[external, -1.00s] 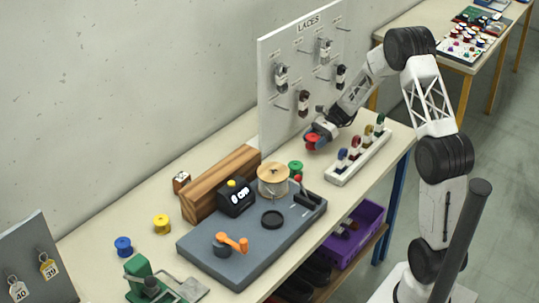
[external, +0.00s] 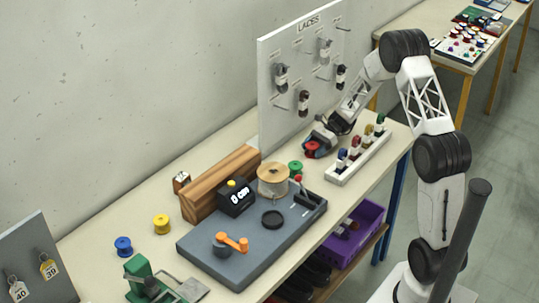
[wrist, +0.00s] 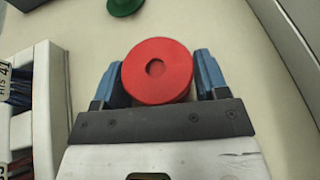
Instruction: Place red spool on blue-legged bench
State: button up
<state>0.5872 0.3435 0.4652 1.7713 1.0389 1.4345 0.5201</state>
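The red spool (external: 312,147) is at my gripper (external: 315,147), low over the far-right part of the blue-legged bench (external: 118,222), in front of the LACES board. In the wrist view the red spool (wrist: 158,72) sits between the two blue fingers (wrist: 160,80), one on each side and close against it. My gripper looks shut on the spool. The spool's underside is hidden, so I cannot tell for sure whether it touches the bench top. One blue leg (external: 396,205) of the bench shows at the right.
A green spool (external: 295,167) and a wooden reel (external: 273,180) stand to the left. The LACES board (external: 300,75) rises behind. A yellow-legged table (external: 455,62) is farther back.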

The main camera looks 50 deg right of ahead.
jog(key=shift+o, duration=1.3)
jog(key=shift+r, duration=0.15)
jog(key=v, duration=1.2)
